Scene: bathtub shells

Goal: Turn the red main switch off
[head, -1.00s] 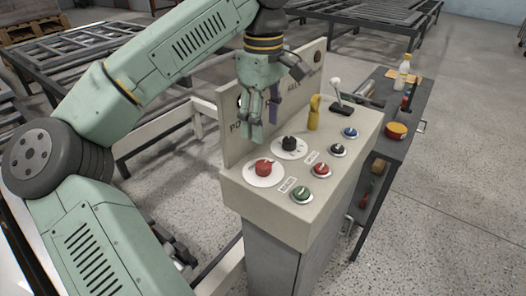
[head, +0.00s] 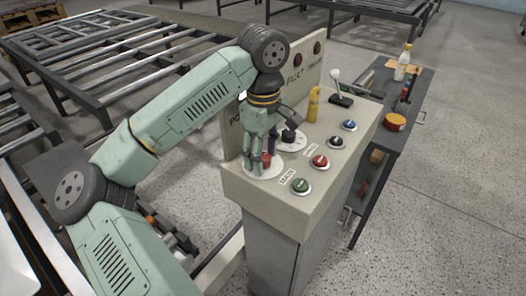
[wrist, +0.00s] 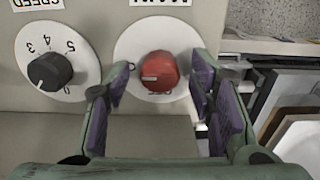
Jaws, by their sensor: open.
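The red main switch (wrist: 158,72) is a round red knob with a pale pointer line on a white disc, in the middle of the wrist view. In the head view the red knob (head: 266,160) shows partly behind my fingers, near the panel's left end. My gripper (wrist: 160,95) is open, with one purple-padded finger on each side of the knob in the wrist view. In the head view my gripper (head: 258,160) is pointed down right over the knob. I cannot tell whether the fingers touch it.
The black speed knob (wrist: 50,70) sits beside the red one. Green (head: 300,186), red (head: 320,161), black (head: 336,142) and blue (head: 349,125) buttons line the panel front. A yellow object (head: 313,105) and a lever (head: 338,88) stand further back.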

